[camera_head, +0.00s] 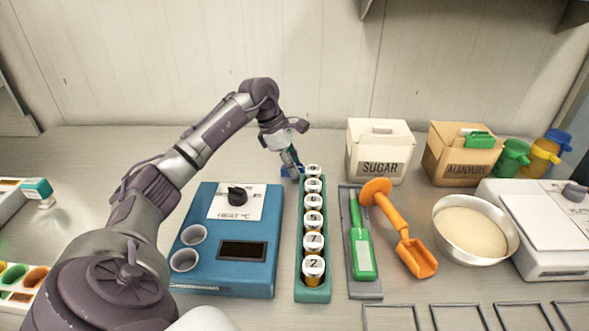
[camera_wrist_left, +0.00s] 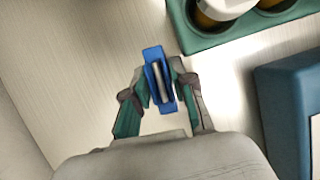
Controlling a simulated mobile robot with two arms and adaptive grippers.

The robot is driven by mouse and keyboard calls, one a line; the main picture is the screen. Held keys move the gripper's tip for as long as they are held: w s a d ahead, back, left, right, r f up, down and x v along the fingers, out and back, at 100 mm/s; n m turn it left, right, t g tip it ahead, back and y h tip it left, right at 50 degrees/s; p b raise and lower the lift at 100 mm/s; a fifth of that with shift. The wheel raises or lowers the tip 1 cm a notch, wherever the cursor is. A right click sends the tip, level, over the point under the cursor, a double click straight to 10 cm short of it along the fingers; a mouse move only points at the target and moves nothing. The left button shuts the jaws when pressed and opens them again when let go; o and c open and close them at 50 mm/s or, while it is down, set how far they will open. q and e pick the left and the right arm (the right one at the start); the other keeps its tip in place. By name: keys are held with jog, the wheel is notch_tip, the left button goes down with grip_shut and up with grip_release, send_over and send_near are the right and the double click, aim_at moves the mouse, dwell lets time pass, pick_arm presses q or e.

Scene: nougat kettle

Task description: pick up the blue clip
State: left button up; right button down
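The blue clip (camera_wrist_left: 152,68) shows in the left wrist view, between the two fingertips of my left gripper (camera_wrist_left: 160,84). It is a small blue piece with a silvery bar along its middle. The green finger pads lie close against it on both sides, with no clear gap. In the head view my left gripper (camera_head: 291,161) points down behind the far end of the green bottle rack, and a bit of the blue clip (camera_head: 287,172) shows at its tips. I cannot tell whether the clip is clear of the counter. My right gripper is not in view.
The green rack (camera_head: 313,295) with several numbered bottles stands just right of the clip. The blue heater (camera_head: 222,281) is in front. The sugar box (camera_head: 380,150), orange scoop (camera_head: 403,228) and bowl (camera_head: 476,231) are further right. The counter left of my gripper is bare.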

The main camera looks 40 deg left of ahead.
pick_arm(q)
jog(key=c, duration=0.3)
jog(key=shift+c, duration=0.2)
jog(key=shift+r, duration=0.15)
